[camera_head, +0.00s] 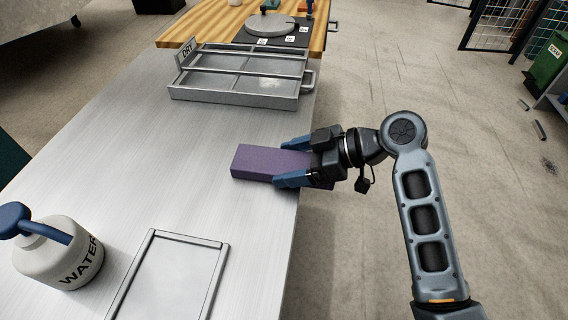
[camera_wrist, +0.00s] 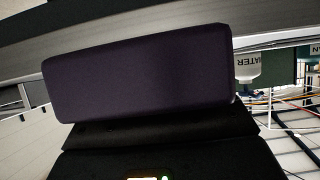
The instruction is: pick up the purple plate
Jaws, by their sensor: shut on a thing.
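The purple plate (camera_head: 262,162) is a thick rectangular block at the right edge of the metal table in the head view. My gripper (camera_head: 285,162) reaches in from the right with its blue fingers on either side of the plate, shut on it. In the wrist view the plate (camera_wrist: 140,75) looks dark purple and fills much of the picture, close in front of the gripper.
A metal tray (camera_head: 178,93) labelled DRY stands farther back, with a round grey disc (camera_head: 271,25) on a dark mat beyond it. A WATER bottle (camera_head: 60,255) stands front left. An empty framed panel (camera_head: 170,280) lies at the front. The table's left middle is clear.

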